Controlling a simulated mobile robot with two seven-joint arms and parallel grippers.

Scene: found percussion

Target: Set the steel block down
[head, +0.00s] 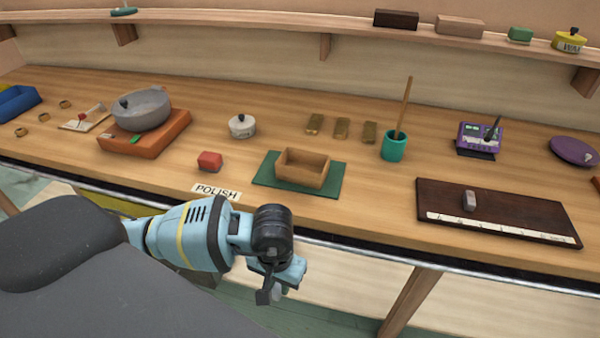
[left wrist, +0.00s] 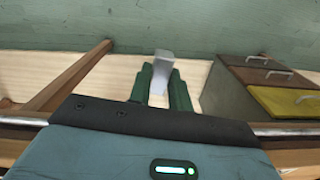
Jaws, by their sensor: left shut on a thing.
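My left gripper (head: 271,291) is in front of the bench's front edge, lower than the bench top in the picture. It is shut on a small pale grey block, which I take as the steel block (left wrist: 162,70). In the left wrist view the block sticks out between the two dark green fingers of the left gripper (left wrist: 161,88), over the floor. In the head view the block is mostly hidden by the gripper. My right gripper is not in view.
The bench top (head: 370,205) is bare between a wooden box (head: 303,168) on a green mat (head: 262,177) and a dark board (head: 520,208). A small grey piece (head: 469,200) rests on that board. A red block (head: 209,161) stands behind the POLISH label (head: 217,192). Drawers (left wrist: 265,82) show below.

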